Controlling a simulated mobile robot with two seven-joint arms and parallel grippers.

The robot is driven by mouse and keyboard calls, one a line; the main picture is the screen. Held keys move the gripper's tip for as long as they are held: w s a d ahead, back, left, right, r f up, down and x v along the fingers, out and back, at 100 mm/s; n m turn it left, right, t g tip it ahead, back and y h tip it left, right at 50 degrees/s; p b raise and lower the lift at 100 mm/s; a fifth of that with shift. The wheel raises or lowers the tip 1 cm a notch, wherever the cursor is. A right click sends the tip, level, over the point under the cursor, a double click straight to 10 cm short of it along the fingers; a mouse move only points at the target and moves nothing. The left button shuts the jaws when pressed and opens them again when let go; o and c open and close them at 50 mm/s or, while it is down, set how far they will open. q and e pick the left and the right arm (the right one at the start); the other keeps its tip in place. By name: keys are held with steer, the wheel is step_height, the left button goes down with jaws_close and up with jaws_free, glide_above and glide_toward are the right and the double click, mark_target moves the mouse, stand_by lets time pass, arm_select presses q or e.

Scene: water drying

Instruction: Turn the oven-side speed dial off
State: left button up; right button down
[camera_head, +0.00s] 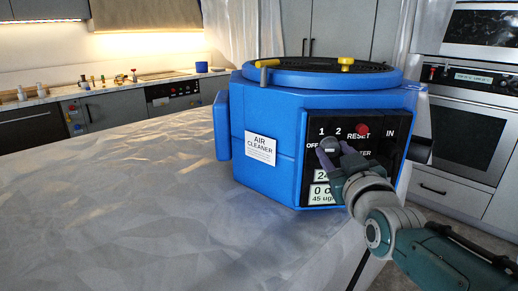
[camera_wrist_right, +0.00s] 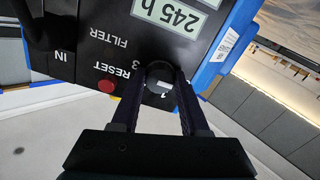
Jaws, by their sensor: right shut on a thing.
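The blue air cleaner (camera_head: 265,110) stands on the counter, with a black control panel (camera_head: 375,128) on its front. The speed dial (camera_head: 328,145) is a round dark knob near OFF, 1 and 2 on that panel. It also shows in the right wrist view (camera_wrist_right: 159,73), with a pale mark on its face; I cannot tell for sure which setting it points to. My right gripper (camera_head: 340,152) is shut on the dial, with one finger on each side in the wrist view (camera_wrist_right: 158,85). The fingers hide part of the panel lettering. My left gripper is out of view.
A red RESET button (camera_head: 362,131) sits just right of the dial. Yellow-tipped parts (camera_head: 346,63) stand on the cleaner's top. The grey counter (camera_head: 110,190) is clear to the left. Ovens (camera_head: 470,120) stand behind at the right.

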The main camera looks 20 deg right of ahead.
steer(key=shift+c, duration=2)
jaws_free()
steer(key=p+v, duration=0.1)
steer(key=v, duration=0.9)
steer(key=shift+p, duration=0.35)
